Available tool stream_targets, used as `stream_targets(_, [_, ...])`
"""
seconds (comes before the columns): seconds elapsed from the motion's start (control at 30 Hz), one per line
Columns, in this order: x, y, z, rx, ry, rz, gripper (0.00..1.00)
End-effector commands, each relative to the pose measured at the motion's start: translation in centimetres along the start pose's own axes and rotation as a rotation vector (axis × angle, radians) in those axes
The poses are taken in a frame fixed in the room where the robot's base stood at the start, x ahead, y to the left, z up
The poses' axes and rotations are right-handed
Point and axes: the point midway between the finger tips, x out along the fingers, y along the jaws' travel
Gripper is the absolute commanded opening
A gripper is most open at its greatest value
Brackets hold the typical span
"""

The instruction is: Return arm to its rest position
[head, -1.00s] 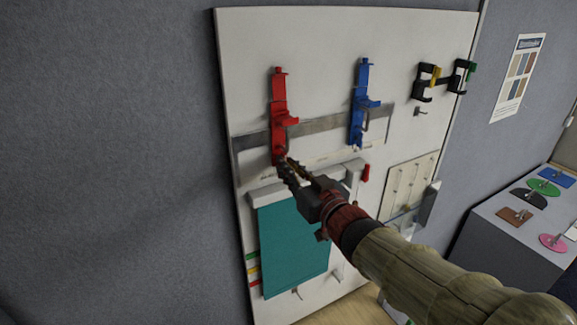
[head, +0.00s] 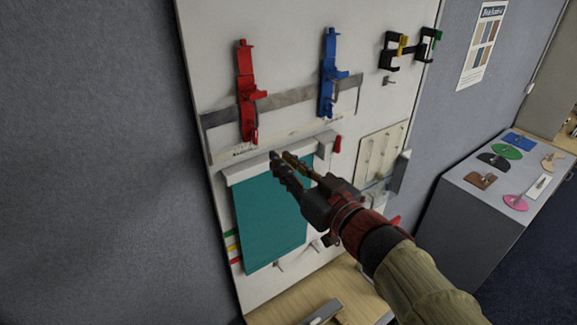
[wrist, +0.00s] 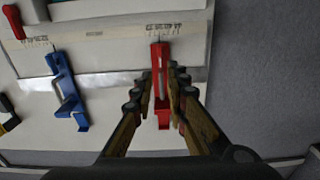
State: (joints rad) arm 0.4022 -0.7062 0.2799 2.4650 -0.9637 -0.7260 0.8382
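My gripper (head: 282,157) is in front of the white tool board (head: 290,50), below and to the right of the red clamp (head: 246,90) in the head view. In the wrist view the two fingers (wrist: 160,74) stand apart with a gap between them. The red clamp (wrist: 160,92) shows through that gap, beyond the fingers, and hangs on the board. I see nothing held. My forearm reaches in from the lower right of the head view.
A blue clamp (head: 328,75) hangs to the right of the red one. A teal sheet (head: 270,215) hangs below my gripper's level. A grey cabinet (head: 460,220) with coloured samples stands at the right. A wooden surface (head: 355,295) lies below the board.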

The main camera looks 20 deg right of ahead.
Motion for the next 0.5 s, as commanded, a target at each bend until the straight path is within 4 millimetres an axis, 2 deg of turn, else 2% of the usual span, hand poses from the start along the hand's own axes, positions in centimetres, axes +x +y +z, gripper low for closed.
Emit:
stream_targets(0.2, [-1.35, 0.01, 0.08, 0.000, -0.002, 0.002, 0.15])
stream_targets(0.5, [-1.44, -0.04, 0.12, 0.001, -0.003, 0.000, 0.15])
